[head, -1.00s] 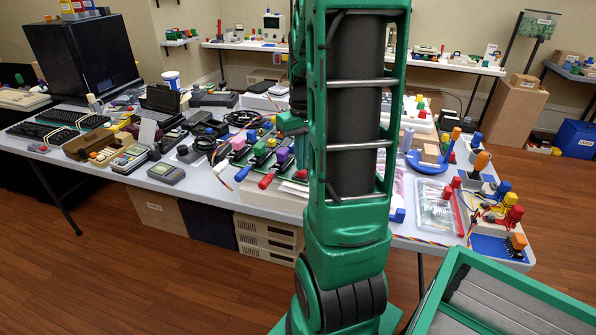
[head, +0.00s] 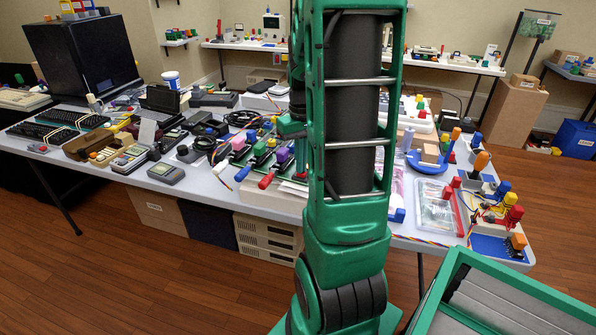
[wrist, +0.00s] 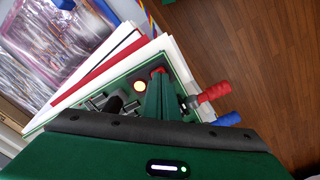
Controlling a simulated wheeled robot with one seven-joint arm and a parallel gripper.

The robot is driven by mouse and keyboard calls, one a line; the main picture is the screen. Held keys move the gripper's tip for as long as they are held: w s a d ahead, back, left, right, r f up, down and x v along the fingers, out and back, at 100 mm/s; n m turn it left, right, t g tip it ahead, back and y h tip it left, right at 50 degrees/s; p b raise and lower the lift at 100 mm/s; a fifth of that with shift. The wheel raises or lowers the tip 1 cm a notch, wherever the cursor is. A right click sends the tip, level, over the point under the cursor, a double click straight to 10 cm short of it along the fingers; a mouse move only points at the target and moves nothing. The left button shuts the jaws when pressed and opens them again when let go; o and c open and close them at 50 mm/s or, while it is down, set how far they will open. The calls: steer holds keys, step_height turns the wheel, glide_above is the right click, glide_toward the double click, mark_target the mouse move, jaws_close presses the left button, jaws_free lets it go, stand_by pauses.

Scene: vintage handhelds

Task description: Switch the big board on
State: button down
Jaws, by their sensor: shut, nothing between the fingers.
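The big board is a green circuit board with coloured knobs and handles, on the table's near side in the head view (head: 262,177). My arm hides its right part.
White and red sheets (wrist: 100,62) lie beside the board, with a clear bag (wrist: 60,50) beyond. A blue stand (head: 428,166), wired parts and knobs crowd the table to the right. Handhelds (head: 166,173) crowd the left.

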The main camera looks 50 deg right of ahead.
steer(key=shift+r, duration=2.95)
steer(key=s+a+m, duration=0.1)
steer(key=s+a, duration=1.2)
steer(key=a, duration=0.3)
steer(key=shift+s+a+f+m, duration=0.3)
steer(key=shift+s+a+m, duration=0.05)
steer(key=shift+s+m, duration=0.05)
